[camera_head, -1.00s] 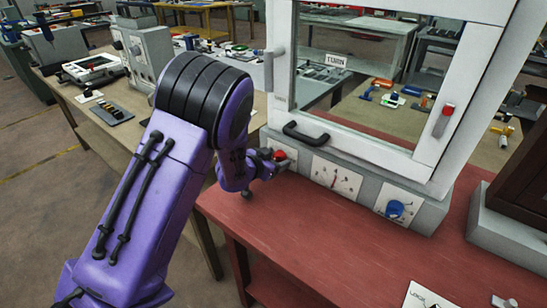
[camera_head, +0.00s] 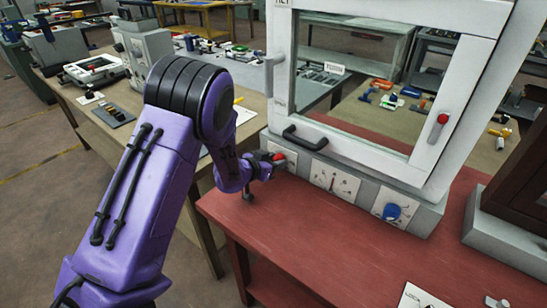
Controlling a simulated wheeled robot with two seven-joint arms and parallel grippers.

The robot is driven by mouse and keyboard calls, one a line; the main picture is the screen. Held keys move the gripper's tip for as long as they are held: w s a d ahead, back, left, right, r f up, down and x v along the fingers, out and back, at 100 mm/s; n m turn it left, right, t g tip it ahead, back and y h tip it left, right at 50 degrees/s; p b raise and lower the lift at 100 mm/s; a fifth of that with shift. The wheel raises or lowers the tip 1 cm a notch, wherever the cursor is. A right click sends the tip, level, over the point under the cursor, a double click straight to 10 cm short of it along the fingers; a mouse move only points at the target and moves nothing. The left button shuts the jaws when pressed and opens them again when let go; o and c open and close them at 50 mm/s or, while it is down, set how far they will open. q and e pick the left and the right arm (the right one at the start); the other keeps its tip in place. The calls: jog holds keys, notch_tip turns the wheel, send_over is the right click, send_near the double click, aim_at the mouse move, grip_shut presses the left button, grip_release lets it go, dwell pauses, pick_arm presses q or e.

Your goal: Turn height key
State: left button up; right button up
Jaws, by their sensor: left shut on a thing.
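A grey-white frame (camera_head: 468,100) with a window stands on a red table (camera_head: 330,240). Its grey base carries a red key (camera_head: 277,156) on a light plate at the left end, a small dial plate (camera_head: 334,180) in the middle and a blue knob (camera_head: 392,212) at the right. My purple left arm reaches in from the left, and my left gripper (camera_head: 270,165) is shut on the red key at the base front. The fingers and the arm hide part of the key and its plate. My right gripper is out of view.
A black handle (camera_head: 305,138) sticks out just above the base, close to my left gripper. A red-tipped lever (camera_head: 439,126) is on the frame's right side. A brown-and-grey unit (camera_head: 509,220) stands at the right. The front of the red table is mostly clear.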

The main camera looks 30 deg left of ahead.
pick_arm(q)
jog(key=shift+a+r+n+h+p, duration=0.2)
jog(key=shift+n+h+p, duration=0.3)
jog(key=shift+n+p, duration=0.25)
jog(key=shift+f+n+h+p, duration=0.15)
jog(key=shift+n+h+p, duration=0.45)
jog(key=shift+n+p, duration=0.25)
jog(key=shift+a+f+n+h+p, duration=0.15)
jog(key=shift+n+h+p, duration=0.15)
jog(key=shift+n+h, duration=0.4)
jog(key=shift+f+n, duration=0.1)
jog(key=shift+n, duration=0.6)
jog(key=shift+h, duration=0.3)
jog(key=o, duration=1.1)
jog(key=shift+c, duration=0.2)
